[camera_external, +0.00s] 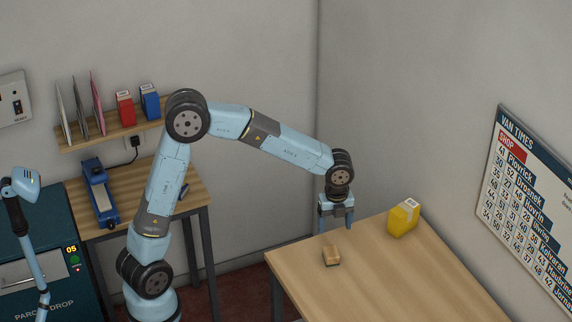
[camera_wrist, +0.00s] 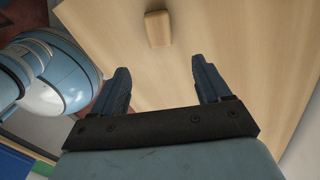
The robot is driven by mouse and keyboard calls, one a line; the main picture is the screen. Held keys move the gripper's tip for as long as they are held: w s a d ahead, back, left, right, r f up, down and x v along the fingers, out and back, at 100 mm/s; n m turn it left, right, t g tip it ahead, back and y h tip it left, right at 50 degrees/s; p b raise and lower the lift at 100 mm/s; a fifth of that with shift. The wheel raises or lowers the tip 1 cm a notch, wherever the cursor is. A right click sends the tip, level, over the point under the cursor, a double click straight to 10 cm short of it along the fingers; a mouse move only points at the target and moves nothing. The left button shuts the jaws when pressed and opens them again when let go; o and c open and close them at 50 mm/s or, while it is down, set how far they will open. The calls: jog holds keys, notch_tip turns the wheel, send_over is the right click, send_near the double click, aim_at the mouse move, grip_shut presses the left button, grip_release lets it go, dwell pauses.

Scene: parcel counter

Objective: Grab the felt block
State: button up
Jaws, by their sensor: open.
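The felt block looks to be the small tan block with a dark lower edge (camera_external: 331,256), lying on the wooden table (camera_external: 400,285) near its left side. In the wrist view the block (camera_wrist: 158,29) lies beyond the fingertips, roughly in line with the gap between them. My gripper (camera_external: 336,226) points down above the table's back left edge, behind the block and apart from it. In the wrist view my gripper (camera_wrist: 158,72) has its two fingers spread, with nothing between them.
A yellow box (camera_external: 403,217) stands at the table's back, right of my gripper. The table's right and front parts are clear. A side table with a blue device (camera_external: 99,192) and a shelf (camera_external: 110,137) with red and blue boxes are at left.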

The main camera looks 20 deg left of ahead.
aim_at(334, 256)
notch_tip(334, 256, down, 9)
jog(key=shift+r, duration=0.2)
jog(key=shift+w+f, duration=0.1)
jog(key=shift+f, duration=2.55)
jog(key=shift+c, duration=0.4)
jog(key=c, duration=1)
jog(key=shift+r, duration=0.2)
